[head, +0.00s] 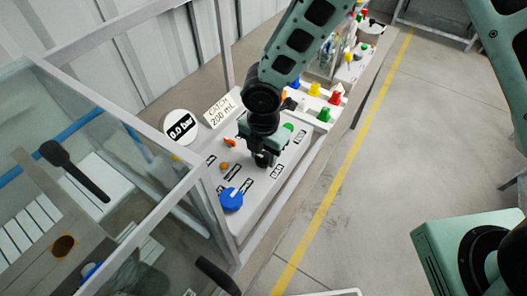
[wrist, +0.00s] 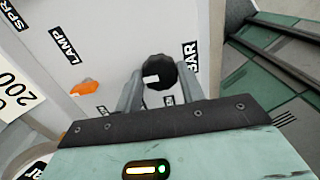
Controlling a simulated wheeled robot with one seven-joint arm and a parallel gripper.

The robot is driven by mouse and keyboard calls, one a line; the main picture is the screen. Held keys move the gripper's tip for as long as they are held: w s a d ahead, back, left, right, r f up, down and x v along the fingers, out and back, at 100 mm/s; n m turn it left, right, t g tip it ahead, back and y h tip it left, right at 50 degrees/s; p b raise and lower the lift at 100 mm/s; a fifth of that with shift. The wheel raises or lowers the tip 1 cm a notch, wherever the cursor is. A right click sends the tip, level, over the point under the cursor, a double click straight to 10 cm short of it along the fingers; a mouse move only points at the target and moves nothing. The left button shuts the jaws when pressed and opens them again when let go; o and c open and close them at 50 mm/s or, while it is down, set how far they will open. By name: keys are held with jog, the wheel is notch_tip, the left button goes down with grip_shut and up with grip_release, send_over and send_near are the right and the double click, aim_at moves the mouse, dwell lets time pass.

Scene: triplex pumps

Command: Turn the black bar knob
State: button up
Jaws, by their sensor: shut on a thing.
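The black bar knob (wrist: 158,70) is a round, faceted black knob with a white mark, on the pale panel beside a "BAR" label. In the wrist view my gripper (wrist: 160,88) has its two grey fingers on either side of it, shut on it. In the head view my gripper (head: 263,160) is down at the panel (head: 262,197), pointing at its surface. There the knob is mostly hidden by the gripper.
A blue knob (head: 231,199) and an orange knob (head: 230,142) sit near my gripper. A round "0.0 bar" display (head: 181,127) and a "CATCH 200 ml" sign (head: 219,108) stand behind. A framed clear guard (head: 150,140) rises at left. Green, yellow and red parts lie beyond.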

aim_at(264, 158)
dwell(0.4)
jog(key=o, duration=1)
notch_tip(264, 158, up, 18)
jog(key=shift+f+b, duration=0.25)
jog(key=shift+b, duration=0.65)
jog(key=shift+s, duration=0.1)
jog(key=s+d+m+b, duration=0.1)
jog(key=s+d+m, duration=0.2)
jog(key=s+m, duration=0.3)
jog(key=s+d+f+m+b, duration=0.1)
jog(key=s+d+m, duration=0.3)
jog(key=s+m, duration=0.2)
jog(key=s+d+m+b, duration=0.1)
jog(key=s+d+m, duration=0.2)
jog(key=s+m, duration=0.3)
jog(key=shift+d+f+m+y+b, duration=0.15)
jog(key=shift+f+m+b, duration=0.05)
jog(key=shift+m, duration=0.5)
jog(key=shift+d+f+m+y+b, duration=0.1)
jog(key=shift+f+m+y+b, duration=0.1)
jog(key=shift+m, duration=0.5)
jog(key=shift+w, duration=0.1)
